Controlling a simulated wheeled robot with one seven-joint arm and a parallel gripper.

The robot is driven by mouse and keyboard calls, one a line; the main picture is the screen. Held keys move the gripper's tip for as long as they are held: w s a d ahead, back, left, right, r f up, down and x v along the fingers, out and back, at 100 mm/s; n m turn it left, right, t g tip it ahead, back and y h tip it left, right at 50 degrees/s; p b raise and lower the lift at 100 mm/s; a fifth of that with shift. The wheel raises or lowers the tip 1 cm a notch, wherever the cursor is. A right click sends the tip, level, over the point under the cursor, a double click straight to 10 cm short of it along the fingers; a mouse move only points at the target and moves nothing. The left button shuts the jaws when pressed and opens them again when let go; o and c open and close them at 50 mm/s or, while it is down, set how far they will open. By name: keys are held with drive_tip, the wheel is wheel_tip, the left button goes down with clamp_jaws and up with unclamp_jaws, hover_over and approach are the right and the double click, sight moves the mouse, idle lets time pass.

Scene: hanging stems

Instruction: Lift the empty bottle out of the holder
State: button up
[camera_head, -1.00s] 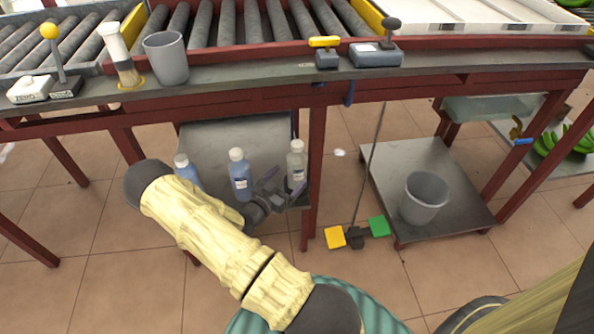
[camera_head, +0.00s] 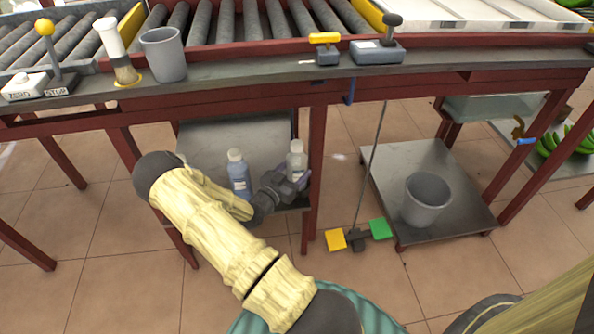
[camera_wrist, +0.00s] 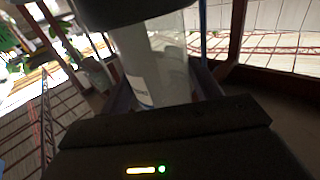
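The empty bottle (camera_head: 296,158) is pale and clear with a light cap. It stands upright at the right end of the lower shelf under the conveyor table. My gripper (camera_head: 294,182) is at its lower part, with a finger on either side. In the wrist view the clear bottle (camera_wrist: 158,65) fills the space between the fingers, and part of its label shows. The fingers look spread around it; whether they touch it is unclear. The bottle's top is cut off by a dark shape there. I cannot make out a separate holder around its base.
A blue-filled bottle (camera_head: 239,173) stands just left of the empty one, close to my gripper. The red table leg (camera_head: 313,180) is close on the right. The table's red rail (camera_head: 230,104) runs above. A grey bucket (camera_head: 426,198) stands on a low platform further right.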

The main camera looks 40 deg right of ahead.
sight(290, 166)
drive_tip(key=c, duration=0.5)
drive_tip(key=shift+r, duration=0.1)
drive_tip(key=shift+r, duration=0.25)
wheel_tip(290, 166, up, 3)
drive_tip(key=shift+r+p, duration=0.15)
drive_tip(key=shift+p, duration=1.1)
drive_tip(key=p+v, duration=0.2)
drive_tip(key=v, duration=0.7)
drive_tip(key=p+v, duration=0.2)
drive_tip(key=v, duration=0.7)
drive_tip(key=shift+s+f, duration=0.1)
drive_tip(key=shift+f, duration=0.1)
